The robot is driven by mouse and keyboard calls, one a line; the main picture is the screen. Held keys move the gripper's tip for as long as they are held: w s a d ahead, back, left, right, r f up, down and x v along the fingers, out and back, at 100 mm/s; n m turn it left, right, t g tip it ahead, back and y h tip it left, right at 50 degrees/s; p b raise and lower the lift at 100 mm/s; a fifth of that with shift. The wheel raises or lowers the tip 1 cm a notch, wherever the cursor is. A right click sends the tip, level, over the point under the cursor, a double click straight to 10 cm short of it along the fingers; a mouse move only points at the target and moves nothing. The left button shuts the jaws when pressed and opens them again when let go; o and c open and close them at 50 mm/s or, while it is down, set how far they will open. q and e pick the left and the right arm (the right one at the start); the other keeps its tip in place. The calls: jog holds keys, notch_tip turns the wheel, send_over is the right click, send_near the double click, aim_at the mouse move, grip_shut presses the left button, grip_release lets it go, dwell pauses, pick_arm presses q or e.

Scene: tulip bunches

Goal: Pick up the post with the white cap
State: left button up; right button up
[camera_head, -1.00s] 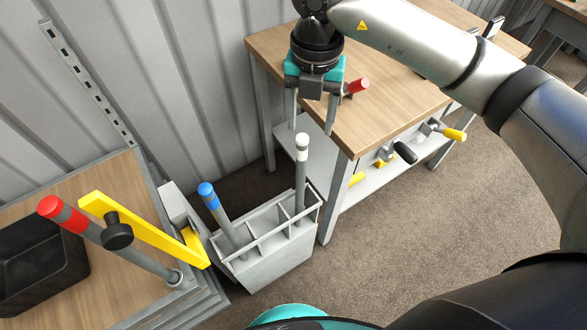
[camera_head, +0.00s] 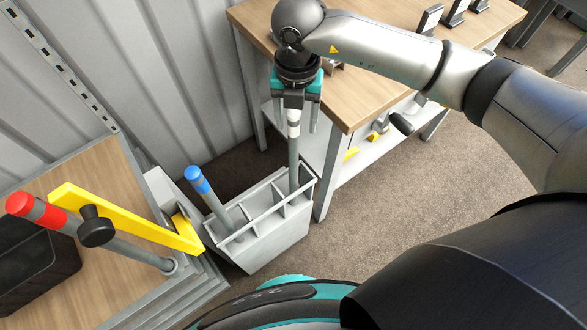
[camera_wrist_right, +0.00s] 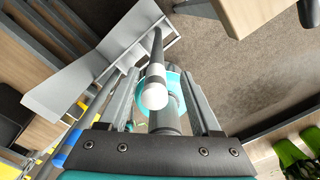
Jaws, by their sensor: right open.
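The post with the white cap (camera_head: 293,165) stands upright in a compartment at the right end of the grey divided bin (camera_head: 262,262). My right gripper (camera_head: 295,116) is directly above the bin, pointing down and open. Its two fingers straddle the post's upper end, and the gripper body hides the top of the cap in the head view. In the right wrist view the white cap (camera_wrist_right: 154,95) sits between the open fingers (camera_wrist_right: 163,95), with gaps on both sides. My left gripper is not in view.
A blue-capped post (camera_head: 209,192) leans in the bin's left part. A red-capped post (camera_head: 40,210) and a yellow bar (camera_head: 125,217) project over the left bench. A wooden workbench (camera_head: 375,85) stands just right of the bin. Carpet in front is clear.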

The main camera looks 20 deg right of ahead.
aim_at(294, 133)
jog(key=f, duration=0.3)
jog(key=f+b, duration=0.1)
jog(key=shift+a+f, duration=0.25)
jog(key=shift+a, duration=0.05)
grip_shut()
jog(key=shift+w+r, duration=0.1)
dwell(1.0)
